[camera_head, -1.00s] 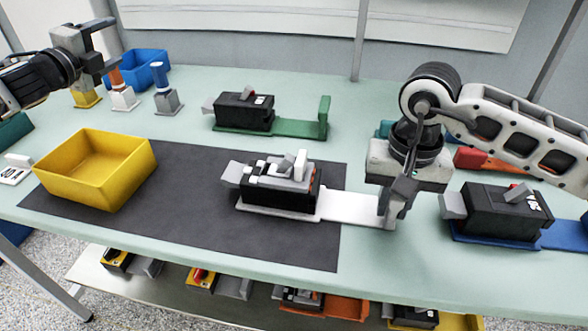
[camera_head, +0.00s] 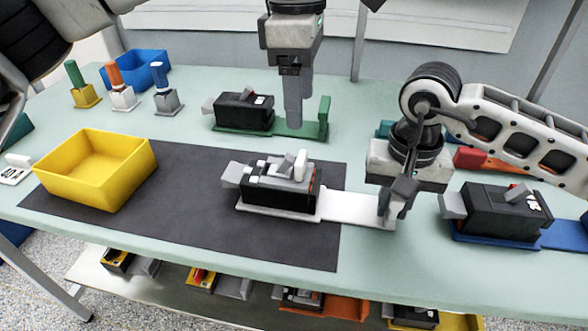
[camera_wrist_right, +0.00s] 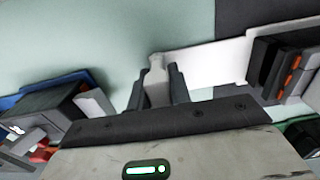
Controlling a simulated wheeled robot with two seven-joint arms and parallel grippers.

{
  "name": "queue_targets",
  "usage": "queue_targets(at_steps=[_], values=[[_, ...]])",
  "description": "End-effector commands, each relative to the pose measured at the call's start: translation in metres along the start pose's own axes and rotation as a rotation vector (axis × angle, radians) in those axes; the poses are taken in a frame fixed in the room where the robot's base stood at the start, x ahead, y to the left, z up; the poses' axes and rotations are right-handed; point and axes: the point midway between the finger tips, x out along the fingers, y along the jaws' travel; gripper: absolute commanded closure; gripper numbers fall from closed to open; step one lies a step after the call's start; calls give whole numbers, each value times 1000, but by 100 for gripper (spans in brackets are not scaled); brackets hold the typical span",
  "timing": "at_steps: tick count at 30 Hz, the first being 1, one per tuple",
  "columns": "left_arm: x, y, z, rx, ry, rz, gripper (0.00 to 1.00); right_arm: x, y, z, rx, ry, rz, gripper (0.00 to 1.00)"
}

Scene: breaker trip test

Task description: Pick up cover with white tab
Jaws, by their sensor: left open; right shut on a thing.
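A black breaker (camera_head: 272,193) sits on a white base plate (camera_head: 350,207) on the dark mat. On its top lies a grey cover (camera_head: 275,170) with an upright white tab (camera_head: 300,164). My right gripper (camera_head: 398,206) is shut on the upright end of the white base plate, right of the breaker; the right wrist view (camera_wrist_right: 157,80) shows this post between its fingers. My left gripper (camera_head: 293,118) is open and points down, above and behind the white tab, apart from it. Its fingers hide part of the green base plate.
A second breaker (camera_head: 243,111) on a green base plate (camera_head: 312,130) stands behind; another (camera_head: 495,212) stands on blue at the right. A yellow bin (camera_head: 95,170), a blue bin (camera_head: 146,68) and small coloured-handled tools (camera_head: 121,88) are at the left. The mat's front is clear.

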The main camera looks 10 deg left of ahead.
Motion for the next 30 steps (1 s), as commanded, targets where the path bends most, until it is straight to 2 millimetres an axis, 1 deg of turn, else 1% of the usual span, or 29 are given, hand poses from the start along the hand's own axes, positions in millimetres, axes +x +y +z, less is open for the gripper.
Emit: queue_targets(at_steps=[2, 9, 12, 17, 20, 24, 27, 30], values=[[4, 0, -2, 8, 39, 11, 35, -1, 0, 0, 0, 1, -1, 100], [45, 0, -5, 7, 47, 12, 35, -1, 0, 0, -1, 1, -1, 100], [58, 1, -5, 7, 45, 12, 35, -1, 0, 0, 0, 1, -1, 100], [68, 1, -4, 7, 43, 13, 35, -1, 0, 0, 0, 1, -1, 100], [81, 1, -4, 7, 44, 11, 35, -1, 0, 0, 0, 1, -1, 100], [103, 2, -2, 7, 44, 10, 35, -1, 0, 0, 0, 2, -1, 100], [113, 2, -3, 7, 43, 12, 35, -1, 0, 0, 0, 2, -1, 100], [118, 2, -3, 6, 43, 12, 35, -1, 0, 0, 0, 2, -2, 100]])
